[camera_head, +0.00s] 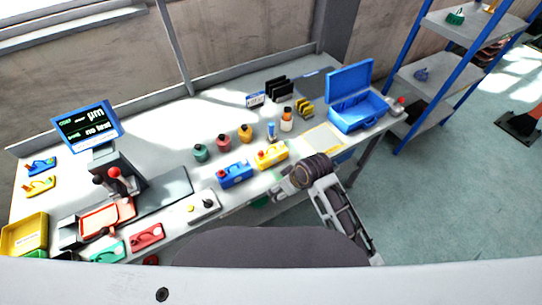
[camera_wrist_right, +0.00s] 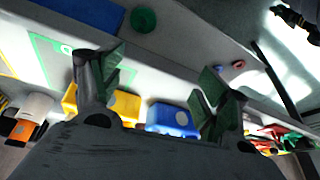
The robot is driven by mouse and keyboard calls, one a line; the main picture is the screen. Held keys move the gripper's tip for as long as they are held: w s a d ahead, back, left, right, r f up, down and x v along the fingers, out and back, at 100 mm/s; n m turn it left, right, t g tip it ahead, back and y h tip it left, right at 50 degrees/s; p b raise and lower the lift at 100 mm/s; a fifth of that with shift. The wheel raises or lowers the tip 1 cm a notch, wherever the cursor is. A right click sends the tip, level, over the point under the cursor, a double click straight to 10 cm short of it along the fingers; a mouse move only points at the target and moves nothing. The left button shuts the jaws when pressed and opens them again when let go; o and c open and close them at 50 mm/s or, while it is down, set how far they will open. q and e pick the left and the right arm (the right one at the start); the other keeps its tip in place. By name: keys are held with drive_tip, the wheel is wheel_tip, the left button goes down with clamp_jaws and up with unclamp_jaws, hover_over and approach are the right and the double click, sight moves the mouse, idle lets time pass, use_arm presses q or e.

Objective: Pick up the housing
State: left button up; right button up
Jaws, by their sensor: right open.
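Several box-like coloured parts that look like housings stand along the front of the workbench. A yellow housing (camera_head: 271,154) and a blue housing (camera_head: 235,174) lie nearest my right gripper (camera_head: 287,184), which is at the bench's front edge. In the right wrist view, the yellow housing (camera_wrist_right: 120,104) and the blue housing (camera_wrist_right: 172,119) show beyond and between the spread fingers (camera_wrist_right: 163,88). The gripper is open and empty, apart from both. A red housing (camera_head: 146,237) and a green one (camera_head: 107,251) lie further left. Which housing is meant cannot be told. My left gripper is out of view.
A blue open case (camera_head: 352,117) stands at the bench's right end. Bottles (camera_head: 287,120) and black racks (camera_head: 279,89) stand behind the yellow housing. Round coloured parts (camera_head: 223,142) sit mid-bench. A monitor (camera_head: 87,124) and red tray (camera_head: 106,214) are left. A blue-framed shelf (camera_head: 418,75) stands right.

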sight(271, 153)
drive_tip(key=w+a+r+n+h, duration=0.1)
drive_tip(key=w+a+r+n, duration=0.1)
drive_tip(key=a+n, duration=0.2)
drive_tip(key=w+a+r+n+h, duration=0.1)
drive_tip(key=w+a+r+n, duration=0.2)
drive_tip(key=a+n, duration=0.1)
drive_tip(key=w+a+r+n+g+h, duration=0.1)
drive_tip(key=w+a+r+n, duration=0.1)
drive_tip(key=a+n, duration=0.2)
drive_tip(key=shift+w+a+r+n+h, duration=0.25)
drive_tip(key=shift+w+r+n+h, duration=0.1)
drive_tip(key=shift+n, duration=0.35)
drive_tip(key=w+d+r+n+h, duration=0.2)
drive_tip(key=w+d+r+h, duration=0.1)
drive_tip(key=w+d, duration=0.3)
drive_tip(key=shift+w+r+n+t+h, duration=0.3)
drive_tip(key=shift+r+h, duration=0.05)
drive_tip(key=shift+r, duration=0.2)
drive_tip(key=shift+f, duration=0.1)
drive_tip(key=shift+x, duration=4.25)
